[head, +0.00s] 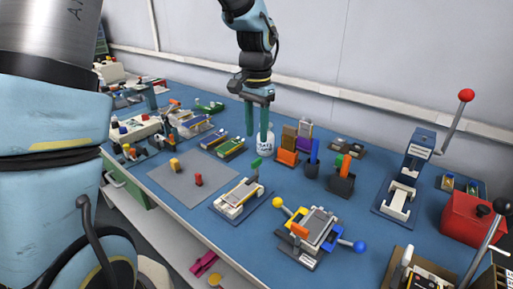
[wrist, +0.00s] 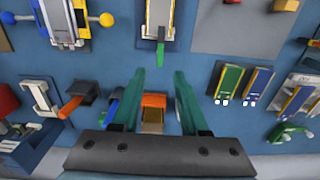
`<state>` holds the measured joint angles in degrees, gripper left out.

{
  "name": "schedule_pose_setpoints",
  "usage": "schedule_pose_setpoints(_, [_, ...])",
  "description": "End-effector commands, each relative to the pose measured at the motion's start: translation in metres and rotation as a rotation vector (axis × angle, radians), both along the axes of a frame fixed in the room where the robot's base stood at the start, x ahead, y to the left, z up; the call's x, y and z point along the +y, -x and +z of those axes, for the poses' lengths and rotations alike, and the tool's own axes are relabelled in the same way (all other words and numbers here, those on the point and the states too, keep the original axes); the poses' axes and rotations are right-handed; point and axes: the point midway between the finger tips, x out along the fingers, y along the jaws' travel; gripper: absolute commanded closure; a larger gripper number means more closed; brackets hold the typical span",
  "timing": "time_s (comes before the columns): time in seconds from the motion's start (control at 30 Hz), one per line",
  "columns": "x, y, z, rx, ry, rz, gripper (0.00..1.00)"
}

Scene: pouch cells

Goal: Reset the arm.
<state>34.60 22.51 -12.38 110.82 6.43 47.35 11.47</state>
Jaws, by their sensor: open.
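My gripper (head: 257,134) hangs from the arm over the back middle of the blue workbench, pointing down. Its two green fingers are apart. In the wrist view the fingers (wrist: 159,74) are spread with nothing held between them. An orange-fronted holder with a brown block (wrist: 153,113) shows in the gap, lower down on the bench. In the head view a white labelled bottle (head: 266,147) stands by the fingertips and is partly hidden by them; I cannot tell whether they touch.
A lever press (head: 403,180) and a red box (head: 468,218) stand at the right. A clamp fixture with yellow and blue knobs (head: 312,232) is in front. A grey mat (head: 190,185) carries small blocks. Bare blue bench lies between the fixtures.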

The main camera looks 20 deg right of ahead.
Motion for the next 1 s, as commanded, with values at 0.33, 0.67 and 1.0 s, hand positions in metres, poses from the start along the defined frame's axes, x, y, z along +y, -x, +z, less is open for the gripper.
schedule_pose_setpoints(0.33, [0.000,0.000,0.020,0.001,0.000,0.001,0.56])
schedule_pose_setpoints(0.67, [0.000,0.000,0.020,0.001,0.000,0.001,0.56])
schedule_pose_setpoints(1.0, [0.134,-0.018,0.004,-0.042,0.025,0.380,0.56])
